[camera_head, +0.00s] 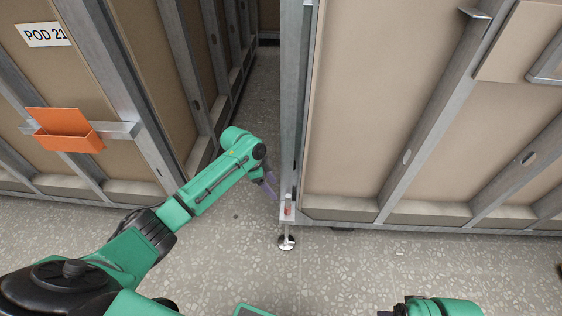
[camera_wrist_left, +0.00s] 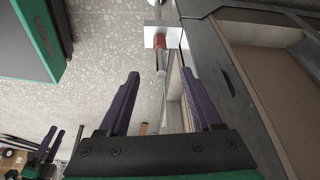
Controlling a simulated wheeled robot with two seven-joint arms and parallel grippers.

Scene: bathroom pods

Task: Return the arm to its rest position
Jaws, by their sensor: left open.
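My left arm reaches forward from the lower left in the head view. Its left gripper (camera_head: 270,188) points down beside the corner post of the right-hand pod, partly hidden by the wrist. In the left wrist view the two purple fingers of the left gripper (camera_wrist_left: 160,72) are spread apart with nothing between them. A small red-and-grey piece (camera_head: 288,207) sits on a bracket at the foot of the post, just beyond the fingertips; it also shows in the left wrist view (camera_wrist_left: 160,42). My right gripper (camera_wrist_left: 65,129) shows small at the lower left of the wrist view, its dark fingers apart.
The right pod's metal frame (camera_head: 288,110) stands close to my left gripper, on a levelling foot (camera_head: 286,242). The left pod carries an orange holder (camera_head: 68,130) and a "POD 21" label (camera_head: 45,34). A narrow gap separates the pods. Speckled floor (camera_head: 400,270) in front is open.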

